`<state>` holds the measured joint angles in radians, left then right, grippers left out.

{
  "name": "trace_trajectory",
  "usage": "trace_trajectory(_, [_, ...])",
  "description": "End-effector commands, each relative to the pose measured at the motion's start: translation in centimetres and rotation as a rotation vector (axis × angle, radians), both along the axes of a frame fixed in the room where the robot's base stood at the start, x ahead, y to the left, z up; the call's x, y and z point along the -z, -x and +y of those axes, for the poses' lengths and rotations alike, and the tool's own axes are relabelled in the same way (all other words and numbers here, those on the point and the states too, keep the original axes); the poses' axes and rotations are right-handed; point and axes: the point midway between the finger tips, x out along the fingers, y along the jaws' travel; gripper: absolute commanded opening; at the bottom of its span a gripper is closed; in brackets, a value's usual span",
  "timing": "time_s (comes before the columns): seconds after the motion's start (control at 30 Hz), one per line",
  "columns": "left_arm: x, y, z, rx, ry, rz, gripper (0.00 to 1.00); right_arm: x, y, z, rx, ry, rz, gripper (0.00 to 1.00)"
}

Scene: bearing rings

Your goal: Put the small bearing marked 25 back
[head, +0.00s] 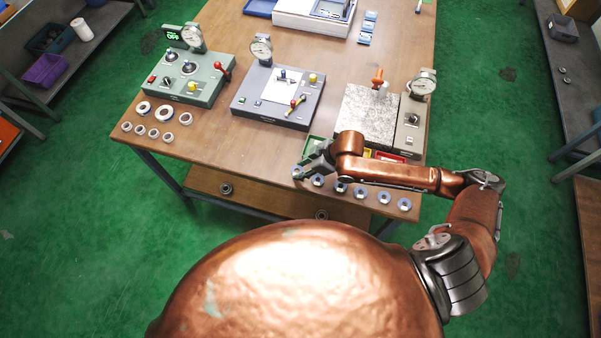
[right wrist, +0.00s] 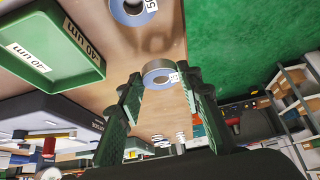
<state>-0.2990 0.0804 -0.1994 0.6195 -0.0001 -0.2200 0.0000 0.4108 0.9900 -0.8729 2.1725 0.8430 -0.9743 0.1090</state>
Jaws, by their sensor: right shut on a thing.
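My right gripper (head: 303,170) is at the front edge of the table, at the left end of a row of small bearings. In the right wrist view (right wrist: 162,88) its green fingers are shut on a small bearing (right wrist: 158,72), a ring with a blue face and a white label. The label's number is too small to read surely. The held bearing also shows at the fingertips in the head view (head: 297,173). Another bearing (right wrist: 132,8) with a white label lies nearby on the wooden table. My left gripper is not in view.
Several more small bearings (head: 361,192) line the front edge to the right. A green tray (right wrist: 60,50) marked 40 UM lies beside the gripper. A granite block with a dial gauge (head: 368,115) stands behind. Larger rings (head: 163,112) lie at the table's left.

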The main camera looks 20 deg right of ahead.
Motion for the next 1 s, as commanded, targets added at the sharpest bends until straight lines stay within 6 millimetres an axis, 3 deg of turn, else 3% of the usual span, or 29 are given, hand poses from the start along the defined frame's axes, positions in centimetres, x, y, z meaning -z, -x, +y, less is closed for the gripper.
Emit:
trace_trajectory(0.17, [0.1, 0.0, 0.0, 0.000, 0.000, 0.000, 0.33, 0.9, -0.8, 0.4, 0.001, -0.002, -0.001, 0.06])
trace_trajectory(0.37, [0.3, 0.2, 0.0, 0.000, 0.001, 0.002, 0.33, 3.7, -0.6, 0.3, 0.000, -0.001, 0.001, 0.06])
trace_trajectory(0.7, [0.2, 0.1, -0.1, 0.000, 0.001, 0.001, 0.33, 4.0, -0.6, 0.3, 0.000, 0.000, 0.000, 0.06])
trace_trajectory(0.73, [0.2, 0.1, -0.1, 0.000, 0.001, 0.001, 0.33, 4.0, -0.6, 0.3, 0.000, 0.000, 0.000, 0.34])
trace_trajectory(1.0, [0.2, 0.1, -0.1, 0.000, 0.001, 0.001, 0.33, 4.0, -0.6, 0.3, 0.000, 0.000, 0.000, 0.50])
